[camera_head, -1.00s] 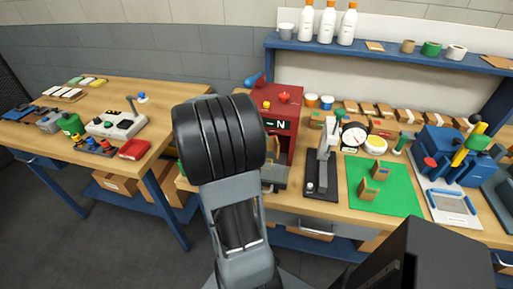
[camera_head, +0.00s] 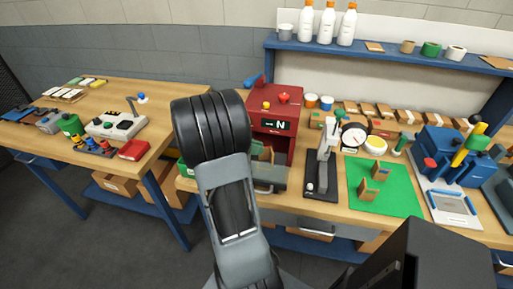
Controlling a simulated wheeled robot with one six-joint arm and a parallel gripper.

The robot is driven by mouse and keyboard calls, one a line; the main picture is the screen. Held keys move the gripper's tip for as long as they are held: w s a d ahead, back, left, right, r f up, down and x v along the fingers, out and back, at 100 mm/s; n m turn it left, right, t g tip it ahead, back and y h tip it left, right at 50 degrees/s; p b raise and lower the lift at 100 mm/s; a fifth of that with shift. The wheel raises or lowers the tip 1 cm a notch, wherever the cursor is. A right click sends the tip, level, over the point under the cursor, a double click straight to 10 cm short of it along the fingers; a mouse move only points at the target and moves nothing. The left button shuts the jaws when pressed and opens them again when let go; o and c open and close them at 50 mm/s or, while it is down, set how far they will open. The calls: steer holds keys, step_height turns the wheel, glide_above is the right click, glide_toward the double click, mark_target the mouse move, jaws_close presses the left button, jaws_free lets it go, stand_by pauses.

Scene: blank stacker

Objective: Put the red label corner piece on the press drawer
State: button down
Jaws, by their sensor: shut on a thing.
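The red press (camera_head: 281,124) stands on the workbench, with an "N" display on its front. Its grey drawer (camera_head: 272,180) sticks out at the front, partly hidden by my arm. A small brown wooden piece (camera_head: 265,154) shows above the drawer at the press opening. I cannot tell its label, or whether it rests there or is held. My gripper is hidden behind my own arm. Two wooden corner pieces, one nearer (camera_head: 367,190) and one farther (camera_head: 380,172), stand on the green mat (camera_head: 398,202). Their label colours are too small to read.
A grey lever tool (camera_head: 324,165) stands right of the press, close to the drawer. A dial gauge (camera_head: 354,136) and a blue machine (camera_head: 445,150) are farther right. A second table (camera_head: 165,100) stands at left, with a floor gap between.

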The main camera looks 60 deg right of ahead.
steer(key=c, duration=1.3)
jaws_free()
steer(key=shift+r, duration=0.1)
steer(key=v, duration=1.2)
steer(key=a+f+m+t+y, duration=0.1)
steer(key=a+m+t+y, duration=0.1)
steer(key=a, duration=0.7)
steer(key=s+a+f+m+t+y, duration=0.1)
steer(key=a+m+t+y, duration=0.2)
steer(key=a+t, duration=0.4)
steer(key=s+a+f+m+t+y, duration=0.1)
steer(key=a+m+t+y, duration=0.2)
steer(key=a, duration=0.7)
steer(key=shift+a+t+y, duration=0.4)
steer(key=shift+t, duration=0.4)
